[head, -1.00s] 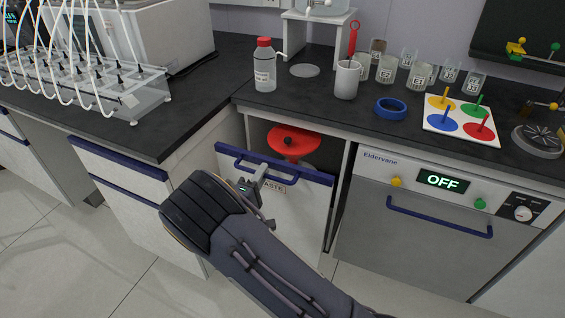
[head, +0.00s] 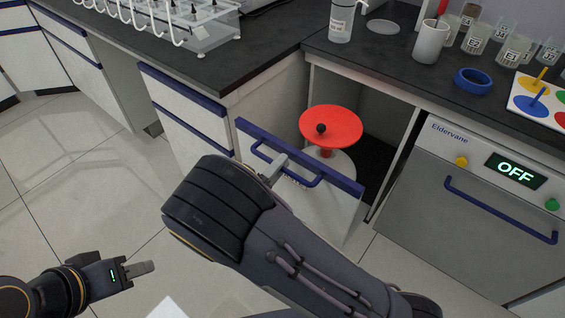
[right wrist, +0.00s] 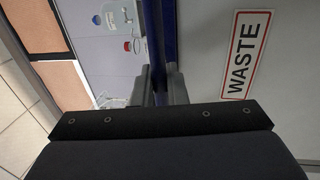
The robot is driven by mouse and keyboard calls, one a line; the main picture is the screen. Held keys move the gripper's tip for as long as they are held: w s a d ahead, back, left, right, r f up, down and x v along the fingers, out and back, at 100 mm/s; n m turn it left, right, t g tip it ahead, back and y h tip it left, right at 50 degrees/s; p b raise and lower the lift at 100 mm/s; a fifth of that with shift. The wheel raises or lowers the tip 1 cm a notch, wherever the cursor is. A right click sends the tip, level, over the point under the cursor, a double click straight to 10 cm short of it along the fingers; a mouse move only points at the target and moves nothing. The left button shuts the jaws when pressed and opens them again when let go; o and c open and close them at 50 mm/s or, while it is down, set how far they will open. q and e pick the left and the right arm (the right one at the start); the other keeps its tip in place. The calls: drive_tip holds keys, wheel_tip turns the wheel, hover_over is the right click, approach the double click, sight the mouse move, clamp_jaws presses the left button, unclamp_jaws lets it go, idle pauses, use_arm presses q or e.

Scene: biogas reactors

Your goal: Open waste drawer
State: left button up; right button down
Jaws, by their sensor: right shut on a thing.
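The waste drawer (head: 335,208) has a white front with a blue top edge and a blue bar handle (head: 312,180). It stands pulled out from the cabinet, and a red disc with a black knob (head: 331,126) shows behind its front. My right gripper (head: 272,170) is shut on the drawer's handle. The right wrist view shows its fingers (right wrist: 161,88) on either side of the blue bar, beside the WASTE label (right wrist: 246,54). My left gripper (head: 140,268) is over the floor at the lower left, away from the drawer; its finger gap cannot be made out.
A grey appliance reading OFF (head: 480,210) stands right of the drawer. A blue-edged drawer unit (head: 190,125) stands on its left. The dark counter (head: 390,65) above holds a bottle, a white mug (head: 431,42), labelled beakers and a blue ring (head: 473,81). The floor in front is clear.

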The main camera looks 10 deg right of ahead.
drive_tip(key=c, duration=1.5)
unclamp_jaws()
drive_tip(key=shift+c, duration=0.2)
drive_tip(key=v, duration=0.7)
drive_tip(key=shift+s+a, duration=0.25)
drive_tip(key=shift+f, duration=0.15)
